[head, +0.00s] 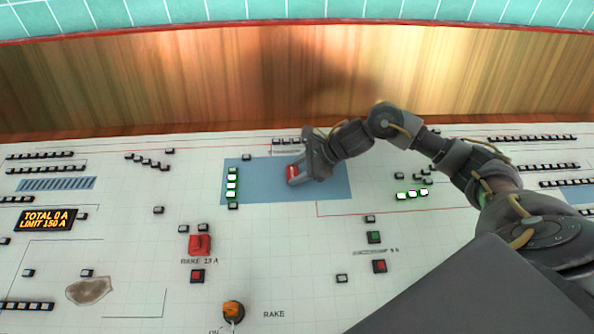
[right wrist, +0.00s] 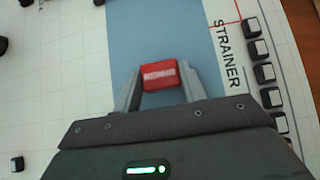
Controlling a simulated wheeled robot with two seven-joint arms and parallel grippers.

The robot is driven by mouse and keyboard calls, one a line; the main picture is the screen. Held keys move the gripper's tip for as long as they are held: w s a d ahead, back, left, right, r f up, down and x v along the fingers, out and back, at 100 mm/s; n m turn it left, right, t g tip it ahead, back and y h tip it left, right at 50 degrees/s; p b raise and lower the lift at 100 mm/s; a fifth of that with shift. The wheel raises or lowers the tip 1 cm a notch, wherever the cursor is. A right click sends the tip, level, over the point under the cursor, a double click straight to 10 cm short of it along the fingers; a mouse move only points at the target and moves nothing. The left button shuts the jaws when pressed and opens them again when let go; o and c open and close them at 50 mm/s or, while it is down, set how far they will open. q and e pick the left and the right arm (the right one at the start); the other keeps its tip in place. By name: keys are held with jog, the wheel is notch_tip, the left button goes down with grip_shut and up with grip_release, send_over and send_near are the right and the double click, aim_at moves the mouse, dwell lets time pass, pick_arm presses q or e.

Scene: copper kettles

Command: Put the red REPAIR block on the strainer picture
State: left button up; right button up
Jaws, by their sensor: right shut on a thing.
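The red REPAIR block (right wrist: 159,75) is between the two fingers of my right gripper (right wrist: 160,88) in the right wrist view. In the head view the red block (head: 293,172) shows at the tips of my right gripper (head: 299,173). The gripper is shut on it, over the blue strainer picture (head: 262,188). I cannot tell whether the block touches the panel. The word STRAINER (right wrist: 229,53) is printed beside the blue area in the right wrist view. My left gripper is not in view.
A display (head: 46,219) reads TOTAL 0 A, LIMIT 150 A. A wooden wall (head: 200,80) rises behind.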

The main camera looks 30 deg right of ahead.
jog(key=shift+f, duration=0.2)
jog(key=o, duration=1.1)
jog(key=shift+c, duration=0.2)
jog(key=shift+r, duration=0.1)
jog(key=shift+p+v, duration=0.35)
jog(key=shift+v, duration=3.65)
